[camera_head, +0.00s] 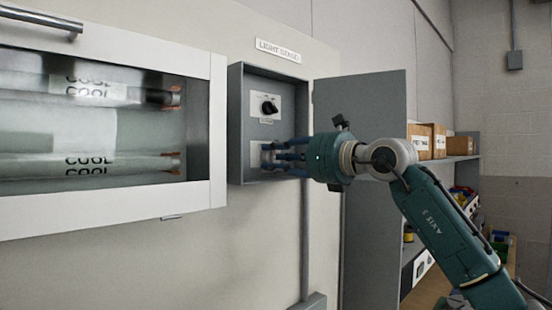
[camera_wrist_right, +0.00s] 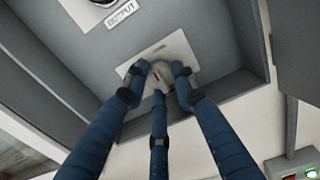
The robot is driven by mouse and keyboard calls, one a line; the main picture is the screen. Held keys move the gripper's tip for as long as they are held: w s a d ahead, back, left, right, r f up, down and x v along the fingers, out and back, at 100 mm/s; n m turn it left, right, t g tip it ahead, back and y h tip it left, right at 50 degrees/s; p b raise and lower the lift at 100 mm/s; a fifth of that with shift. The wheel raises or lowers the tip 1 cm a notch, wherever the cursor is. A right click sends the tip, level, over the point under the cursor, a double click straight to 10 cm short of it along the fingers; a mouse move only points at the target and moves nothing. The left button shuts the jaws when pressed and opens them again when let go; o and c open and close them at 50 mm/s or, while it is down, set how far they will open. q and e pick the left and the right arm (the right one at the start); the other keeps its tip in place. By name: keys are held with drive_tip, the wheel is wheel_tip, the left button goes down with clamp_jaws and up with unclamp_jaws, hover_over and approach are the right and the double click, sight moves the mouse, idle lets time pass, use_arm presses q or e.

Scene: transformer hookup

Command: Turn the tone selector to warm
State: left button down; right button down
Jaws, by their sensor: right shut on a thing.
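An open grey control box (camera_head: 236,125) is on the wall under a "LIGHT" sign. My right gripper (camera_head: 272,157) reaches in from the right to the lower plate (camera_head: 256,155) in the box. In the right wrist view its three blue fingers (camera_wrist_right: 160,84) close around a pale knob with a red mark (camera_wrist_right: 157,76), the tone selector. The fingers cover much of this knob, and its setting cannot be read. A black knob (camera_head: 268,107) on a white plate sits above it; its label reads "OUTPUT" (camera_wrist_right: 121,13) in the wrist view. My left gripper is not in view.
The box's grey door (camera_head: 365,110) stands open to the right, behind my right wrist. A glass-fronted case (camera_head: 217,120) with tubes labelled "COOL" (camera_head: 88,88) is left of the box. Shelves with cardboard boxes (camera_head: 419,140) stand farther right.

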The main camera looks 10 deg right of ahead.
drive_tip(key=n, duration=0.6)
drive_tip(key=shift+s+r, duration=0.1)
drive_tip(key=shift+r, duration=0.3)
drive_tip(key=shift+n, duration=0.4)
drive_tip(key=c, duration=1.4)
unclamp_jaws()
drive_tip(key=shift+f, duration=0.15)
drive_tip(key=shift+s+d+f, duration=0.1)
drive_tip(key=shift+s+d, duration=0.2)
drive_tip(key=shift+s, duration=0.1)
drive_tip(key=v, duration=1.1)
drive_tip(key=shift+s, duration=0.1)
